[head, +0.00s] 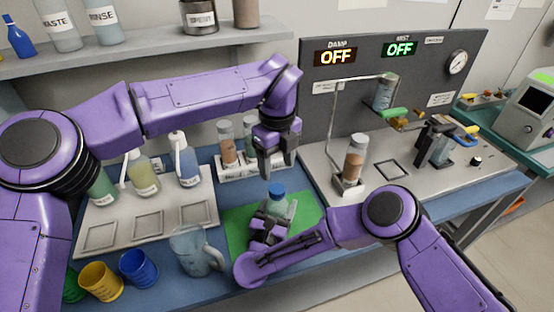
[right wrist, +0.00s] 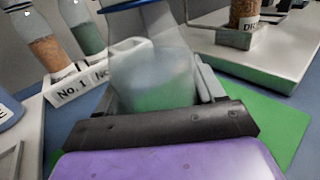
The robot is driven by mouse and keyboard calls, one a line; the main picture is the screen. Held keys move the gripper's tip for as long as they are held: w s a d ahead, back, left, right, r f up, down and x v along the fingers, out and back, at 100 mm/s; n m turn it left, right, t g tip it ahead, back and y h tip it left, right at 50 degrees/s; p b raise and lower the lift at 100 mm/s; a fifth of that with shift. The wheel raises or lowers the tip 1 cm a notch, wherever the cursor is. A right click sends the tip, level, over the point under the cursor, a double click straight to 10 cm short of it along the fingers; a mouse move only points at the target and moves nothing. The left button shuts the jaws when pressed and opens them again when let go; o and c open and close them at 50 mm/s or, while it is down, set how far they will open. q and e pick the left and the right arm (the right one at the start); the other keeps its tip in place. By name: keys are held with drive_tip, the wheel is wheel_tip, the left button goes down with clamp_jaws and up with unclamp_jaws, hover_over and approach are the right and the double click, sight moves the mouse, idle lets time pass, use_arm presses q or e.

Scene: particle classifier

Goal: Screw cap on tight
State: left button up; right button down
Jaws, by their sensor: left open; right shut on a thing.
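A clear bottle with pale green contents (head: 283,206) stands upright over the green mat (head: 240,222). A blue cap (head: 277,189) sits on its top; I cannot tell how tight it is. My right gripper (head: 272,218) is shut on the bottle's body. In the right wrist view the bottle (right wrist: 155,75) is between the fingers, and only the lower edge of the blue cap (right wrist: 130,4) shows at the top. My left gripper (head: 278,168) points down, open and empty, just above the cap and apart from it.
A white rack (head: 240,172) with capped bottles stands behind the left gripper. A clear jug (head: 195,252) and coloured cups (head: 100,282) are at the front left. Squeeze bottles (head: 188,165) stand at left. A bottle holder (head: 348,186) is at right.

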sight(277, 188)
use_arm(q)
wheel_tip(277, 188, down, 8)
drive_tip(key=shift+r, duration=0.2)
clamp_jaws()
idle(0.4)
